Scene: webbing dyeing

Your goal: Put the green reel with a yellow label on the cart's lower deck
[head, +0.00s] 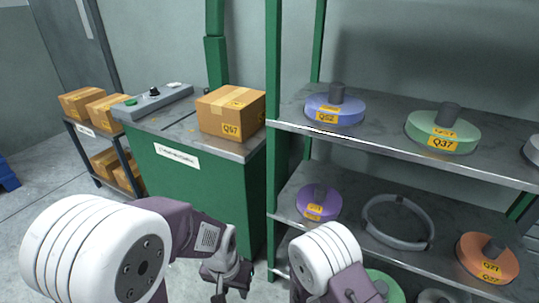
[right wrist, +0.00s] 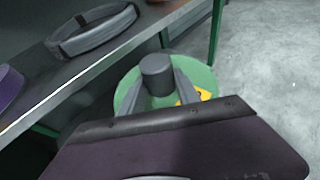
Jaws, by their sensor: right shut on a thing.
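A green reel (right wrist: 128,84) with a dark hub and a yellow label shows in the right wrist view. My right gripper (right wrist: 160,88) is shut on its hub, one finger on each side. The reel hangs in front of the shelf edge, clear of the shelf. In the head view part of a green reel (head: 388,284) shows at the bottom, beside my right arm, which hides the rest. My left gripper (head: 229,291) is low in front of the green cabinet, its fingers apart and empty. No view clearly shows which thing is the cart.
A green-post rack holds a blue reel (head: 334,108), another green reel (head: 441,131) marked Q37, a purple reel (head: 317,203), a grey ring (head: 370,228) and an orange reel (head: 487,262). A green cabinet (head: 190,185) bears a carton (head: 231,110). A two-level stand (head: 92,167) holds cartons.

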